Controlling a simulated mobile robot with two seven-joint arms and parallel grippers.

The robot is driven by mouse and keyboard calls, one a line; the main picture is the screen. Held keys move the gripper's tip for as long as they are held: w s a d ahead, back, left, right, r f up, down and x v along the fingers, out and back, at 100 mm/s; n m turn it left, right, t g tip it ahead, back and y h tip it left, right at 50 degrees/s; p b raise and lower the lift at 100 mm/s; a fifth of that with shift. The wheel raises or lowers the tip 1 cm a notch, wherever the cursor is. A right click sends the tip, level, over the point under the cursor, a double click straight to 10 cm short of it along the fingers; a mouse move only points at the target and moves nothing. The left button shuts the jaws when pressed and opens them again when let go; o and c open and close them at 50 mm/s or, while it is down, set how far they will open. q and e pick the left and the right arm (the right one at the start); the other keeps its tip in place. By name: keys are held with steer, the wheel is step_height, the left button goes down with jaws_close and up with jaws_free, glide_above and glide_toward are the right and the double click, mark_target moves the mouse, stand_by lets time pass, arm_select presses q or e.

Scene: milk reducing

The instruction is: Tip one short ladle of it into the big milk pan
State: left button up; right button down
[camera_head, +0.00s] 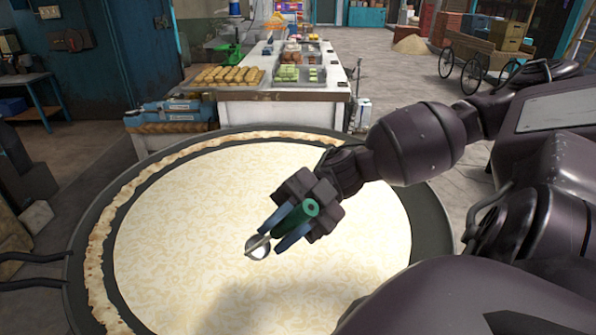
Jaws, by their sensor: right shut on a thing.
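The big milk pan (432,226) is a wide, dark round pan full of cream-coloured milk (200,220), with a browned crust along its left and far rim. My right gripper (283,233) is over the right half of the pan. It is shut on the green handle of a ladle, with blue fingers on both sides. The ladle's small shiny metal bowl (258,247) points to the lower left, over the milk. I cannot tell whether the bowl holds anything or touches the surface. My left gripper is out of view.
A white counter (338,90) with trays of sweets stands behind the pan. A blue gas burner (168,110) sits at its left end. A wooden cart (485,58) is at the far right. Black handles (30,284) stick out at the pan's left.

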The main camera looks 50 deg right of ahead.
arm_select(q)
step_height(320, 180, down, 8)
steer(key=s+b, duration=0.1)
steer(key=b, duration=0.5)
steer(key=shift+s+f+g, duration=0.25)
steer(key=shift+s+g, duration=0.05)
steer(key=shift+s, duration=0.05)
arm_select(e)
steer(key=w+a+r+m, duration=0.1)
steer(key=w+r+m, duration=0.4)
steer(key=w, duration=0.5)
steer(key=shift+a+m, duration=0.15)
steer(key=shift+m, duration=1.05)
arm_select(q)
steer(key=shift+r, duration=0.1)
